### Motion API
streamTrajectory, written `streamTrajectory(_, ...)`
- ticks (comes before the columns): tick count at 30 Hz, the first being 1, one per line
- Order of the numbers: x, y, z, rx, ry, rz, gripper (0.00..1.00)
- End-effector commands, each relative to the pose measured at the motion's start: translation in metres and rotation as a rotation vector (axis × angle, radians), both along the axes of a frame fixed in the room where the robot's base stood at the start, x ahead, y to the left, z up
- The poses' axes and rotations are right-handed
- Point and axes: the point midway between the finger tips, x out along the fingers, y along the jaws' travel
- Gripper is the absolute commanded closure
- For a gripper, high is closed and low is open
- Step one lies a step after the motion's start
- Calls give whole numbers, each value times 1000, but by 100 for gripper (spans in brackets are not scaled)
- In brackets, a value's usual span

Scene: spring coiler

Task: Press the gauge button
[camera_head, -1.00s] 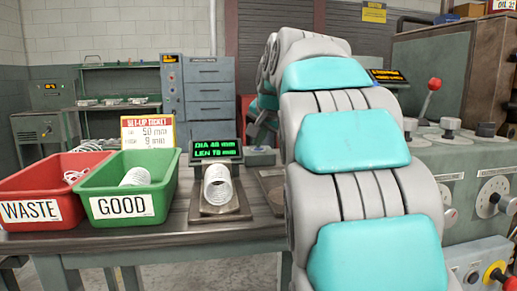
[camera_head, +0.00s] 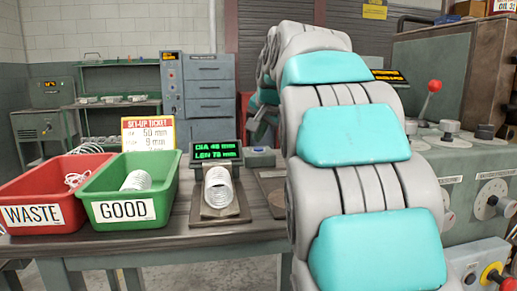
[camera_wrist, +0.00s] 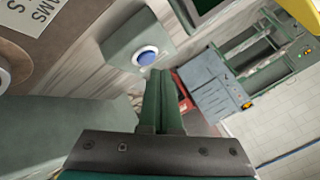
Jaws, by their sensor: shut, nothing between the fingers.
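The gauge button is a round blue cap (camera_wrist: 146,57) with a pale ring, set in a grey-green box (camera_wrist: 128,38) in the wrist view. My gripper (camera_wrist: 158,76) is shut and empty, its fingertips appearing just below and right of the button. I cannot tell whether they touch it. In the head view, a small grey box (camera_head: 260,157) stands beside the gauge display (camera_head: 215,154), which shows green DIA and LEN lines. A coiled spring (camera_head: 218,188) lies in the gauge cradle below the display.
A red WASTE bin (camera_head: 32,214) and a green GOOD bin (camera_head: 124,209) holding coils stand left on the bench (camera_head: 180,232). A set-up ticket (camera_head: 148,134) stands behind them. The coiling machine (camera_head: 455,165) with knobs and a red-topped lever is at right.

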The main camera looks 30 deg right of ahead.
Motion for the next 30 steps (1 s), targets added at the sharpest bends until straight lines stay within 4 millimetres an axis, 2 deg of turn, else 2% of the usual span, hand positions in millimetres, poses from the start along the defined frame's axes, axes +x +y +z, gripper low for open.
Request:
streamTrajectory(16,1,0,47,0,-4,1,100)
streamTrajectory(30,0,0,49,0,0,0,100)
